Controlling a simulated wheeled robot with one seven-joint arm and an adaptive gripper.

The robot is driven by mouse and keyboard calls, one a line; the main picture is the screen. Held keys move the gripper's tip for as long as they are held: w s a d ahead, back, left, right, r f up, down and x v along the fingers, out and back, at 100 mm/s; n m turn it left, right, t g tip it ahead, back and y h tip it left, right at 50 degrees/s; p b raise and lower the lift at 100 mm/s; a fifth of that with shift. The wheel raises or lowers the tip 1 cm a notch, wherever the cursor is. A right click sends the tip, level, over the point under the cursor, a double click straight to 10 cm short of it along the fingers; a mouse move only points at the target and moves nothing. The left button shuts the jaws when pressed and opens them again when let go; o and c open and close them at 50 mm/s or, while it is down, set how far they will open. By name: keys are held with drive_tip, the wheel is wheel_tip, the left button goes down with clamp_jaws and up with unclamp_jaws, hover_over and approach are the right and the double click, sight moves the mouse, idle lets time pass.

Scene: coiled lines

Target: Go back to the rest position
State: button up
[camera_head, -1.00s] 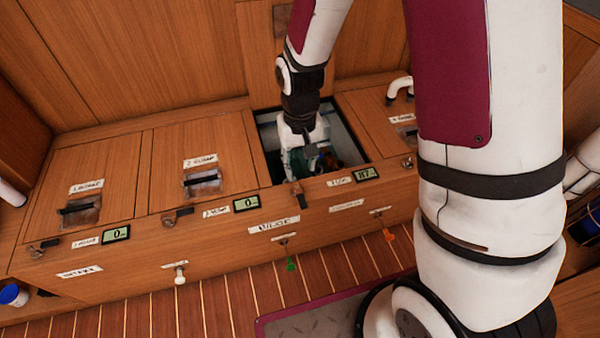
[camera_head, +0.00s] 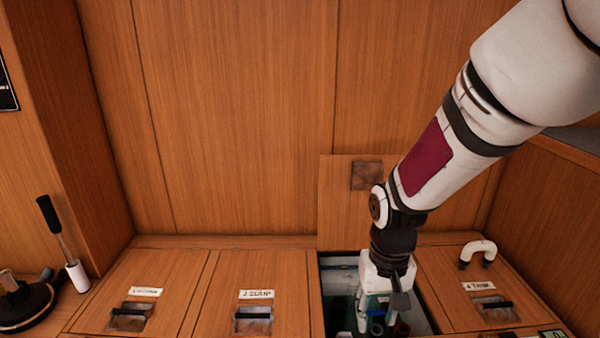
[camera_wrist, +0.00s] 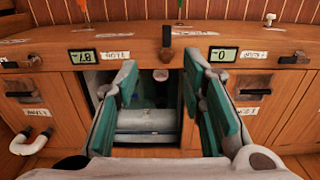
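My gripper (camera_head: 379,312) points down at the open third compartment, with its fingers at or inside the mouth. In the wrist view, the two teal-padded fingers (camera_wrist: 160,88) stand apart with nothing held between them. The compartment's rim (camera_head: 325,290) shows beside the gripper. Below the fingers in the wrist view lies a pale cylindrical body (camera_wrist: 146,122) in the compartment. The fingers and wrist hide part of the inside, so I cannot tell how deep the fingertips are.
The raised lid (camera_head: 340,205) stands against the back wall. Closed lids (camera_head: 262,285) lie to the left. A white bent pipe (camera_head: 478,252) stands on the right lid. A black-handled pump (camera_head: 60,240) is at far left. Two digital displays (camera_wrist: 221,54) line the front edge.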

drive_tip(key=s+d+r, duration=0.2)
drive_tip(key=s+r, duration=0.6)
drive_tip(key=s, duration=0.5)
drive_tip(key=s+d+r, duration=0.2)
drive_tip(key=s+r, duration=0.6)
drive_tip(key=s, duration=0.5)
wheel_tip(320, 180, up, 34)
drive_tip(key=t+p, duration=0.4)
drive_tip(key=p, duration=2.8)
drive_tip(key=shift+d, duration=0.15)
drive_tip(key=shift+w, duration=0.15)
drive_tip(key=shift+c, duration=0.4)
